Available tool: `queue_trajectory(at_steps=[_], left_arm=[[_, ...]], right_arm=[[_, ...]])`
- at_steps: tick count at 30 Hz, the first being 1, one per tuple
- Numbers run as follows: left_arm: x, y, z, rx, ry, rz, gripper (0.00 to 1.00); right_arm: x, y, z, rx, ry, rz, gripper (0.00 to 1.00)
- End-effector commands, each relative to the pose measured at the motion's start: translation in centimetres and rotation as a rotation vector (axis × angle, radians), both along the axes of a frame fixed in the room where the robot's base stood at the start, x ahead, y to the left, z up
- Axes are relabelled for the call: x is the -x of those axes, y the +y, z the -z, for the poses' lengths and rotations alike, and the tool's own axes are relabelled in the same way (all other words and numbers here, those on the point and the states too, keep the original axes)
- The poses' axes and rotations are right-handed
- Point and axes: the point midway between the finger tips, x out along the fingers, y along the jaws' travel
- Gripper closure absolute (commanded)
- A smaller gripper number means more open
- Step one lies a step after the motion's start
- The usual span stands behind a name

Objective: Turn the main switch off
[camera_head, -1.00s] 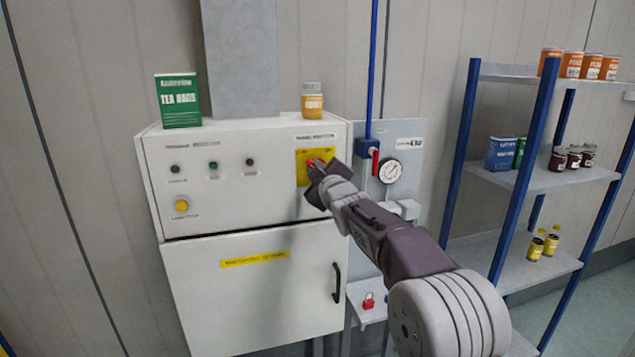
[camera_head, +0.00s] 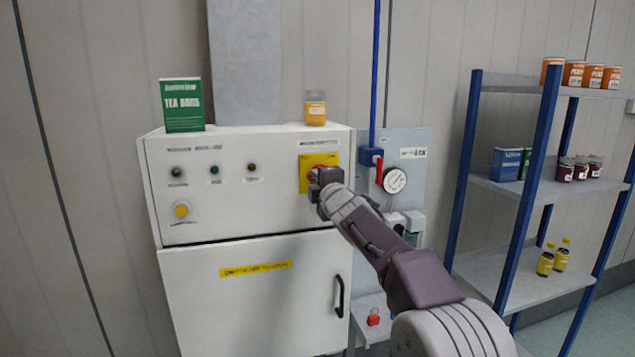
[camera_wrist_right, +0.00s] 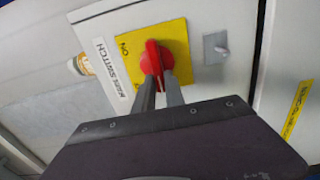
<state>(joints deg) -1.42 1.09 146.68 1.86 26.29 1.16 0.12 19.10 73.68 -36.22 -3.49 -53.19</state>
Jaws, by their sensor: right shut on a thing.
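The main switch has a red handle (camera_wrist_right: 153,60) on a yellow plate (camera_wrist_right: 184,40). In the right wrist view, an "ON" mark and a "MAIN SWITCH" label lie to the left of the handle. In the head view, the yellow plate (camera_head: 306,174) is at the upper right of the white cabinet's front, and my gripper hides part of the handle. My right gripper (camera_wrist_right: 160,85) is shut on the red handle, one finger on each side. It also shows in the head view (camera_head: 318,180). My left gripper is not in view.
The white cabinet (camera_head: 235,215) carries small lamps and a yellow knob (camera_head: 181,210). A tea box (camera_head: 182,105) and a jar (camera_head: 315,108) stand on top. A gauge (camera_head: 395,180) and red-handled valve (camera_head: 379,168) are right of it. A blue-post shelf (camera_head: 510,190) stands farther right.

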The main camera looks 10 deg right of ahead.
Motion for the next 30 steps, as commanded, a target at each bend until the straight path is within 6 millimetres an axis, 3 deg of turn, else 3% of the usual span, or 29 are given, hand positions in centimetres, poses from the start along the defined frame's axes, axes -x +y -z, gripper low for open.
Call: queue_trajectory(at_steps=[17, 18, 20, 30], left_arm=[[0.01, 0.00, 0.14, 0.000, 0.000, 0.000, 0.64], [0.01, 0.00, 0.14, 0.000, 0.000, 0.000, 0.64], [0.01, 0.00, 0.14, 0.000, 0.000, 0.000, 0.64], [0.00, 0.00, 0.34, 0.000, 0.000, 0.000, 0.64]], right_arm=[[-0.05, 0.01, 0.36, 0.030, 0.005, 0.000, 1.00], [-0.05, 0.01, 0.37, 0.029, 0.005, 0.000, 0.77], [-0.05, 0.01, 0.34, 0.029, 0.005, 0.000, 0.64], [0.29, -0.01, 0.19, 0.027, 0.000, 0.000, 0.64]])
